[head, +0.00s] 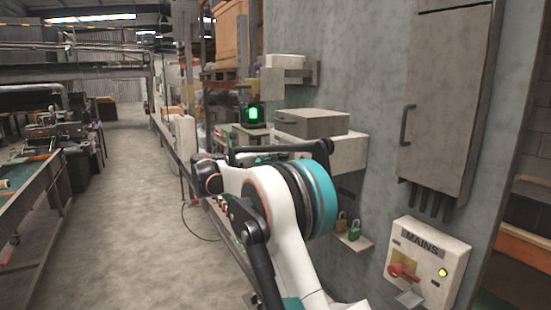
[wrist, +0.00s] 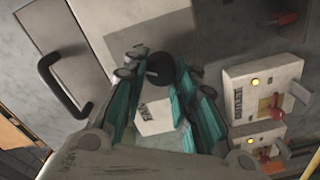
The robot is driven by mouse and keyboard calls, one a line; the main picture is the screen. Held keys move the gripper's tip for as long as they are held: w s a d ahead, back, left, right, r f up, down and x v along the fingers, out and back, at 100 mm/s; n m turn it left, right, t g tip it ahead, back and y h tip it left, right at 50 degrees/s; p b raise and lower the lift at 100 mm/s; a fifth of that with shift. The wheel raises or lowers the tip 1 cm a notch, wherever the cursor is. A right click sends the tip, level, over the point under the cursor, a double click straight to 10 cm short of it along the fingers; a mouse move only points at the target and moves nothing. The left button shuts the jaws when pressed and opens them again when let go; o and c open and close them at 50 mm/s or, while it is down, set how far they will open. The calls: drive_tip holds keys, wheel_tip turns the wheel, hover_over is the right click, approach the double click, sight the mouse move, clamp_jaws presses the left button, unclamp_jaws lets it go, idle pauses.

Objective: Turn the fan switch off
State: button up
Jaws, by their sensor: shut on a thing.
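In the wrist view, a black round knob (wrist: 160,68) sits between the tips of my gripper (wrist: 158,80). The teal fingers lie on both sides of it and my gripper is shut on it. In the head view my arm hides the gripper and the knob.
A MAINS box (head: 430,262) with a red rotary switch (head: 404,271) and a lit yellow lamp is on the wall at right. A grey cabinet (head: 445,110) hangs above it. Padlocks (head: 354,231) sit on a small ledge. The aisle floor (head: 125,200) at left is clear.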

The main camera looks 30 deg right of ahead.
drive_tip(key=n, duration=0.6)
drive_tip(key=shift+b, duration=0.3)
drive_tip(key=shift+o, duration=0.2)
drive_tip(key=shift+c, duration=0.2)
drive_tip(key=o, duration=1.1)
drive_tip(key=shift+f, duration=0.1)
drive_tip(key=shift+a, duration=0.1)
drive_tip(key=a, duration=1.1)
drive_tip(key=shift+s+a, duration=0.15)
drive_tip(key=shift+a, duration=0.25)
